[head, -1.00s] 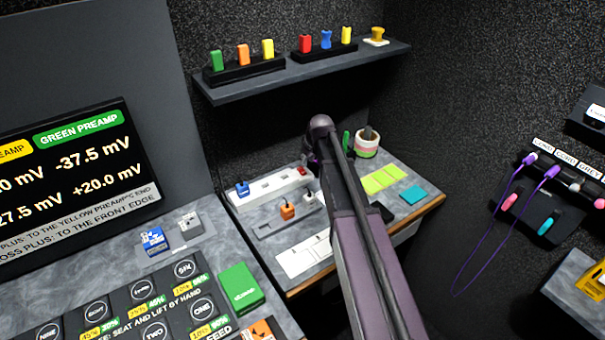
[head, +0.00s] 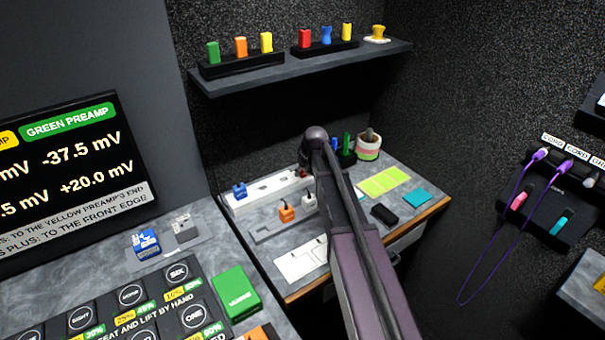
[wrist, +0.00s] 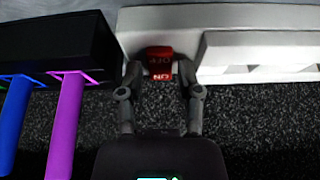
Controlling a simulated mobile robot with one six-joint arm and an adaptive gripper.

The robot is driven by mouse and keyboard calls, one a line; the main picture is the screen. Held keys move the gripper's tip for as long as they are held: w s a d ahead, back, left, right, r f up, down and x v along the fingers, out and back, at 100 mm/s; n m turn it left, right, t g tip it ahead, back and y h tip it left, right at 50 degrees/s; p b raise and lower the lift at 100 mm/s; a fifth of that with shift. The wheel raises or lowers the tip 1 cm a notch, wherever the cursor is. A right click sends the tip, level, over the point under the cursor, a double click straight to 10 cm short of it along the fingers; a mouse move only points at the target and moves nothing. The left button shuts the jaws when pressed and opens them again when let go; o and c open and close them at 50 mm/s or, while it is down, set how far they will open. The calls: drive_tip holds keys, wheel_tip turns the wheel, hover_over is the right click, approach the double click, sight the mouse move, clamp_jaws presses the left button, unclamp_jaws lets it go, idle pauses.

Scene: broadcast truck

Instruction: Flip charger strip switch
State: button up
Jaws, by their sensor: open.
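The white charger strip (head: 268,190) lies along the back of the side desk, with a blue plug (head: 240,190) at its left end. It also fills the top of the wrist view (wrist: 255,50). Its red rocker switch (wrist: 160,62) sits at the strip's end there, with OFF and ON lettering upside down. The OFF half is darker and the ON half brighter; I cannot tell which half is pressed. My gripper (wrist: 160,86) is open and empty, its fingertips either side of the switch's near edge. Contact is unclear. In the head view my arm hides most of the gripper.
A black holder with blue and purple sticks (wrist: 67,110) stands close left of the gripper in the wrist view. Orange (head: 287,211) and white (head: 309,201) plugs sit in front of the strip. A shelf (head: 300,68) overhangs the desk. A striped pot (head: 367,150) stands behind right.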

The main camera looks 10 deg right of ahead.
clamp_jaws()
drive_tip(key=shift+w, duration=0.1)
drive_tip(key=shift+w+a+r+g+h+p, duration=0.15)
drive_tip(key=shift+w+g+h+p, duration=0.2)
drive_tip(key=shift+g+p, duration=0.4)
drive_tip(key=shift+s+g+h, duration=0.1)
drive_tip(key=shift+g+h, duration=0.25)
drive_tip(key=shift+g, duration=0.6)
unclamp_jaws()
